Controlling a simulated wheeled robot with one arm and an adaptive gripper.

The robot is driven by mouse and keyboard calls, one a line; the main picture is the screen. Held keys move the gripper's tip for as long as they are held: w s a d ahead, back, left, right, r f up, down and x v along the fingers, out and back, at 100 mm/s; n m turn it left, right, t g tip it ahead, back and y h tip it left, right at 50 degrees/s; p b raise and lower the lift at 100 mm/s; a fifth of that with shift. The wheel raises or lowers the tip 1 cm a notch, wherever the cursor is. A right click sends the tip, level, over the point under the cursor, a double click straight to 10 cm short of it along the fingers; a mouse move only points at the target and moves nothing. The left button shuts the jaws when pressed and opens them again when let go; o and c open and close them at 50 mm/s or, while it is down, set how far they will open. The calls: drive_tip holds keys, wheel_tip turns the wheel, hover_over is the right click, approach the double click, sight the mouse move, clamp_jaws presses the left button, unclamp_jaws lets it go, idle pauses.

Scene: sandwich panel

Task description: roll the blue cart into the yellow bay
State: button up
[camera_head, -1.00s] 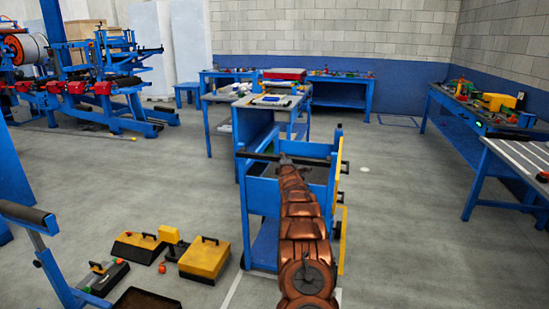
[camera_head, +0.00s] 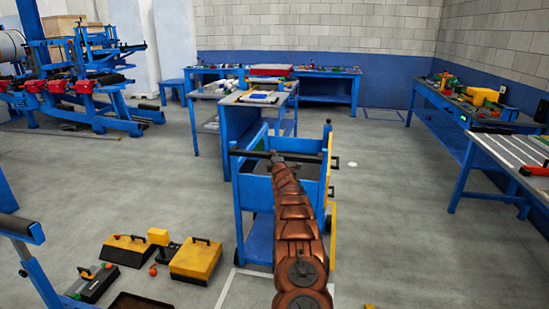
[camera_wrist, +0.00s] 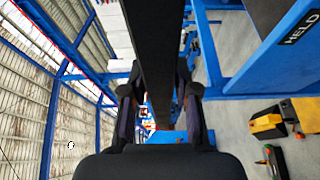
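The blue cart (camera_head: 258,188) stands upright in the middle of the head view, with a black handle bar (camera_head: 246,153) on its near side and a yellow panel on its right. My gripper is at this bar, mostly hidden by my arm in the head view. In the wrist view my gripper (camera_wrist: 160,80) has a finger on each side of the black bar (camera_wrist: 160,35), the tips close against it; it looks shut on the bar. A blue cart panel also fills the upper right there. I cannot make out a yellow bay.
White floor lines (camera_head: 226,291) lie just before the cart. A yellow toolbox (camera_head: 196,260) and other cases lie left of it. A grey-topped blue table (camera_head: 252,98) stands close behind. Benches (camera_head: 440,100) line the right. Clear floor (camera_head: 385,200) lies right of the cart.

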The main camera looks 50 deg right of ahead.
drive_tip(key=o, duration=0.3)
drive_tip(key=shift+s+d, duration=0.15)
drive_tip(key=shift+s, duration=0.2)
